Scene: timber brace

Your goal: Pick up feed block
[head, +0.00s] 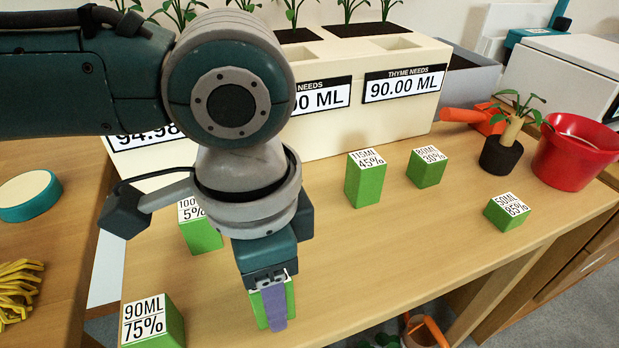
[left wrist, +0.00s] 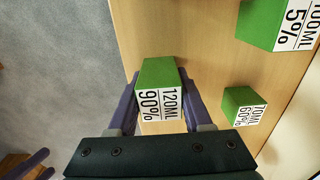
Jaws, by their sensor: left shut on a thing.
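My left gripper (head: 272,300) points down at the front of the bench, shut on a green feed block. The label of the 120ML 90% block (left wrist: 160,103) is readable in the left wrist view, where the block sits between the two purple fingers. In the head view most of this block (head: 290,297) is hidden by the gripper. I cannot tell whether it touches the bench. Two purple fingertips of my right gripper (left wrist: 36,166) show apart at the lower left corner of the left wrist view, with nothing visible between them.
Other green blocks stand around: 90ML 75% (head: 155,325), 100ML 5% (head: 203,236), 115ML 45% (head: 366,182), 80ML 30% (head: 427,170), 50ML 85% (head: 507,212) and 70ML 60% (left wrist: 240,105). A cream planter (head: 340,125) lines the back. A red pot (head: 572,165) stands right.

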